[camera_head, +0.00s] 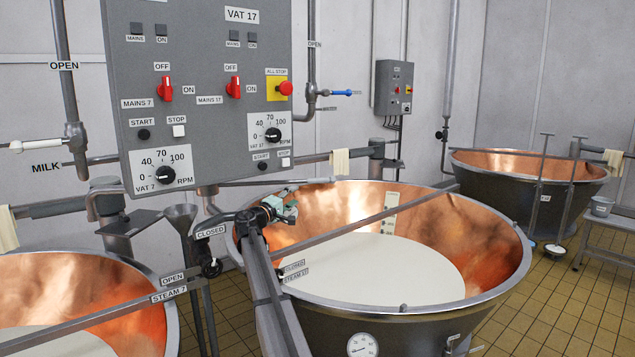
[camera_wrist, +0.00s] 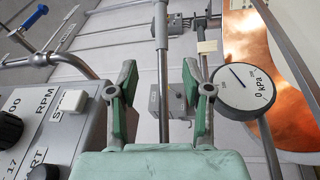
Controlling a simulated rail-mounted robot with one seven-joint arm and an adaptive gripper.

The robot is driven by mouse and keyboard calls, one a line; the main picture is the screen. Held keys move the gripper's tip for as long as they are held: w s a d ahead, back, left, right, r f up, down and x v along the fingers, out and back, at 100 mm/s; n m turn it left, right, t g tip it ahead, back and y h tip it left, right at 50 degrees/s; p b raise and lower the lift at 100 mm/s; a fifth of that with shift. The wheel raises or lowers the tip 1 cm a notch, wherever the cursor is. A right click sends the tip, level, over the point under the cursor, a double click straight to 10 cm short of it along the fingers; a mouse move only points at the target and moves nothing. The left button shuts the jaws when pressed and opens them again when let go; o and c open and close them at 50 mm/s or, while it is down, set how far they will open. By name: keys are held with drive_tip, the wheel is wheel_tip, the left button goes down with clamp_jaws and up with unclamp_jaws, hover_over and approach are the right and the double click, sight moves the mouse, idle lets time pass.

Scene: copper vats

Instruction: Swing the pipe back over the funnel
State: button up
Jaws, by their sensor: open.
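The funnel (camera_head: 181,213) is a dark grey cone on a stand between the two vats, below the control panel. A thin grey pipe (camera_head: 270,183) runs right from beneath the panel, past the funnel's right side, and its far end shows over the back rim of the right copper vat (camera_head: 500,290). My gripper (camera_head: 290,203) is above that vat's back left side, just below the pipe in the picture. Whether they touch is not clear. In the wrist view my gripper (camera_wrist: 159,78) has its green-padded fingers apart with nothing held. I cannot identify the pipe's end there.
The control panel (camera_head: 205,90) hangs close behind my arm and shows at left in the wrist view (camera_wrist: 45,130). A kPa gauge (camera_wrist: 245,85) is near the right finger. A long grey bar (camera_head: 345,225) crosses the right vat. Another vat (camera_head: 90,290) stands at left.

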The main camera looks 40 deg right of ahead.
sight(317, 182)
drive_tip(key=p+x, duration=0.4)
drive_tip(key=x, duration=1.2)
drive_tip(key=shift+w+d+f+p, duration=0.1)
drive_tip(key=shift+d+p, duration=0.25)
clamp_jaws()
